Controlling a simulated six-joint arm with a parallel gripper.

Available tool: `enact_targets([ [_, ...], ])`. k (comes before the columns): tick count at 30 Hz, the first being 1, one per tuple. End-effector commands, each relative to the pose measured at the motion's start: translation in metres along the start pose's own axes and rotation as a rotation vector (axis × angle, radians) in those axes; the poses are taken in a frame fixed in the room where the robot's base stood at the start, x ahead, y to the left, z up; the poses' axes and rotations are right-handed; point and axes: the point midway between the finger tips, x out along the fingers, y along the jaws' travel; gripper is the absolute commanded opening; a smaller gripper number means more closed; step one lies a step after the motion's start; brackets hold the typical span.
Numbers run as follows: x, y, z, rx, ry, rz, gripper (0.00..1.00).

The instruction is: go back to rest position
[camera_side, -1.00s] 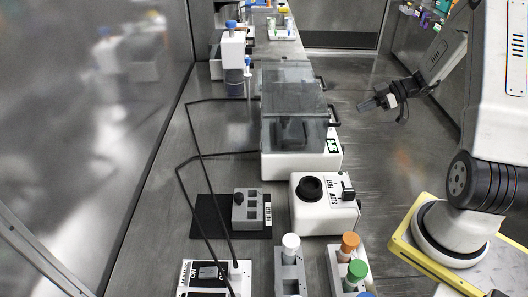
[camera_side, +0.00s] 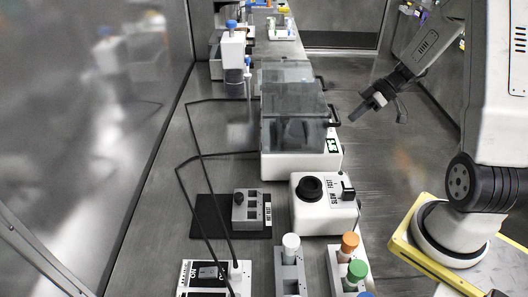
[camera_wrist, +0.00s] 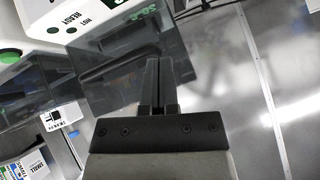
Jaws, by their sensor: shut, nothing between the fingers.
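My gripper (camera_side: 360,113) hangs in the air to the right of the bench, off its edge, beside the clear-lidded white machine. Its fingers point down and to the left in the side view. In the wrist view the two dark fingers (camera_wrist: 158,80) are together with nothing between them. My gripper touches nothing that I can see.
The white machine with a clear lid (camera_side: 292,100) and dark handles stands on the bench, left of my gripper. A white vortex device (camera_side: 325,203), tube racks (camera_side: 290,265) with coloured caps and a small grey box (camera_side: 247,211) stand nearer. The floor right of the bench is clear.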

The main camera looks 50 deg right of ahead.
Motion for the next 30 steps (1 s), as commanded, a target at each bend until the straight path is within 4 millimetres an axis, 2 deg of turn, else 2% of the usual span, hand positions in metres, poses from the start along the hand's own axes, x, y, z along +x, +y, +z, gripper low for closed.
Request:
enact_targets([
  [3,0.018,-0.018,-0.007,0.077,-0.107,-0.019,0.0],
  [12,0.05,-0.057,-0.015,0.252,-0.346,0.03,0.0],
  [21,0.07,-0.089,-0.021,0.363,-0.501,0.162,0.0],
  [30,0.087,-0.121,-0.028,0.434,-0.563,0.345,0.0],
])
